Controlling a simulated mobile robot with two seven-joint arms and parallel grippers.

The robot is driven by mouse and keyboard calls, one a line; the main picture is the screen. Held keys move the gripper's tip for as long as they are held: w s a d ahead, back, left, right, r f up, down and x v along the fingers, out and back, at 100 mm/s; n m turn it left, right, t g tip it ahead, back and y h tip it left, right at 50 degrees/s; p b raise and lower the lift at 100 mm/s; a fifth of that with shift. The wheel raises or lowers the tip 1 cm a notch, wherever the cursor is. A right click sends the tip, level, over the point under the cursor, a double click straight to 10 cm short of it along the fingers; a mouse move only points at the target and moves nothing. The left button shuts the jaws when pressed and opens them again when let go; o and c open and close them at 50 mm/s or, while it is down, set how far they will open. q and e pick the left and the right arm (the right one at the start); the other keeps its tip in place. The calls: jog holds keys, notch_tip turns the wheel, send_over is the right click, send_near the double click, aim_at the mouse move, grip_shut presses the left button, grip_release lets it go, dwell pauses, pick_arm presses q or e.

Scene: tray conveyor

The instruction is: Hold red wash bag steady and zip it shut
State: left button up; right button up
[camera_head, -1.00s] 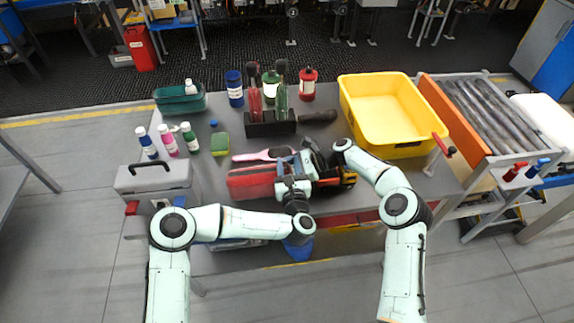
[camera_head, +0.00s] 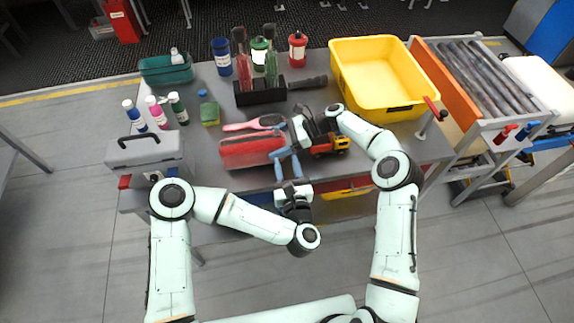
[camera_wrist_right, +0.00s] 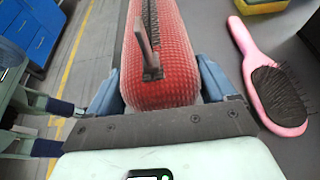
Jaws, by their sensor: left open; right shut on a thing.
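The red wash bag (camera_head: 251,152) lies lengthwise across the front middle of the table. In the right wrist view the bag (camera_wrist_right: 168,92) runs away from me with a dark zip (camera_wrist_right: 152,15) along its top. The zip's pull tab (camera_wrist_right: 147,52) stands up close to the bag's near end. My right gripper (camera_head: 284,138) is shut on the bag's right end, one finger on each side. My left gripper (camera_head: 286,168) is open and empty at the bag's front right, apart from the pull tab. Its fingers also show in the right wrist view (camera_wrist_right: 72,129).
A pink hairbrush (camera_head: 255,124) lies behind the bag, and a toy truck (camera_head: 330,145) stands right of it. A grey case (camera_head: 145,152) is at the left. Bottles, a dark holder (camera_head: 260,95) and a yellow bin (camera_head: 377,78) stand farther back.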

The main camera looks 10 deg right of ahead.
dwell(0.3)
jog(key=o, duration=1.1)
jog(key=shift+o, duration=0.2)
jog(key=shift+d, duration=0.1)
